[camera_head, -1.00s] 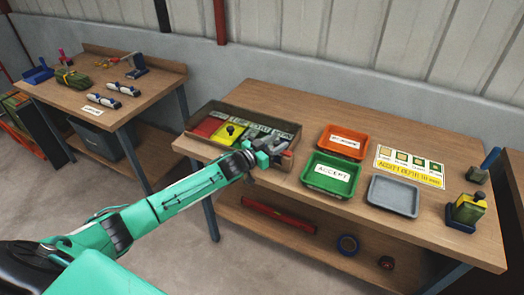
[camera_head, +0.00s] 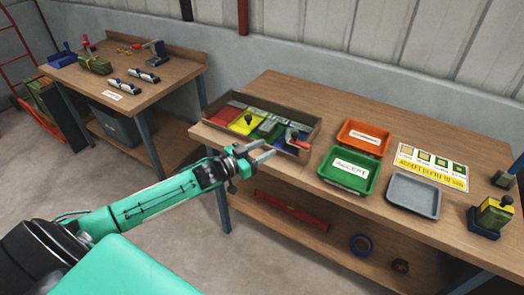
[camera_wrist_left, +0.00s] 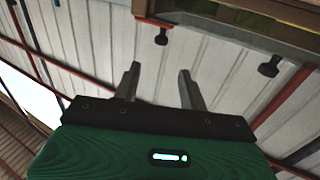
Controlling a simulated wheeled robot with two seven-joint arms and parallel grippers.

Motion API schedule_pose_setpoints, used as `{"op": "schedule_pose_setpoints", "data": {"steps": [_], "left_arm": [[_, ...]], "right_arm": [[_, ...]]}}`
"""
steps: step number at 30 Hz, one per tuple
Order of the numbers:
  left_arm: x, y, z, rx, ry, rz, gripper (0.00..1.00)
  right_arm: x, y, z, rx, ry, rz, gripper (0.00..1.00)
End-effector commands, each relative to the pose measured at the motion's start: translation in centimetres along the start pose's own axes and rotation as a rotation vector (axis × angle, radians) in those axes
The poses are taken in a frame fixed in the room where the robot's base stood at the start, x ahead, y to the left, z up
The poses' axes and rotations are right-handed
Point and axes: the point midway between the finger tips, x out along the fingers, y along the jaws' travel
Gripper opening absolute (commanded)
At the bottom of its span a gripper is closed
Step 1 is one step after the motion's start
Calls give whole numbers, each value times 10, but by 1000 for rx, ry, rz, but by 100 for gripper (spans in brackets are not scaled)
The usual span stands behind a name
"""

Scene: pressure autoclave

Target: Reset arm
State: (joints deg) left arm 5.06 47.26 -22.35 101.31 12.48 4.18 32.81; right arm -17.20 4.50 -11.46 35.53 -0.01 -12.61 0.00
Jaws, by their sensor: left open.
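My left arm reaches in from the left in the head view. Its gripper (camera_head: 271,150) is open and empty, in front of the near side of the brown open box (camera_head: 213,107) on the workbench. In the left wrist view the two fingers (camera_wrist_left: 160,70) stand apart with nothing between them, against a ribbed wall. Whether a finger touches the box cannot be told. My right gripper is not in view.
The box holds red, yellow, green and blue pieces and a grey-red item (camera_head: 295,138). An orange tray (camera_head: 347,143), green tray (camera_head: 330,182) and grey tray (camera_head: 412,202) stand to the right. Another table (camera_head: 160,90) stands at the left.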

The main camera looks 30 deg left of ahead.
Motion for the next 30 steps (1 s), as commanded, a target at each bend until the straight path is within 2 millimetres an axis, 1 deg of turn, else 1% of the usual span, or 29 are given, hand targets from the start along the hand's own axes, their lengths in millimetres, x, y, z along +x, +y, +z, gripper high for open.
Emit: {"op": "schedule_pose_setpoints", "data": {"steps": [14, 17, 20, 23, 26, 27, 29, 30], "left_arm": [[-1, 0, 0, 0, 1, 0, 43], [-1, 3, 2, -2, -6, -3, 43], [-3, 16, 13, -9, -41, -19, 43], [-10, 42, 34, -18, -122, -53, 43], [-24, 73, 58, -26, -234, -99, 43], [-32, 85, 67, -27, -283, -117, 43], [-44, 101, 79, -30, -359, -143, 43], [-54, 112, 86, -32, -410, -159, 43]], "right_arm": [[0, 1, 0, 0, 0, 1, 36], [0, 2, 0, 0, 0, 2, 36], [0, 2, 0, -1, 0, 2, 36], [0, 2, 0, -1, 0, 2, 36], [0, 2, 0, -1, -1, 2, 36], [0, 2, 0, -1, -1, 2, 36], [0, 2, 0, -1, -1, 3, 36], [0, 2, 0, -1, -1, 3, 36]]}}
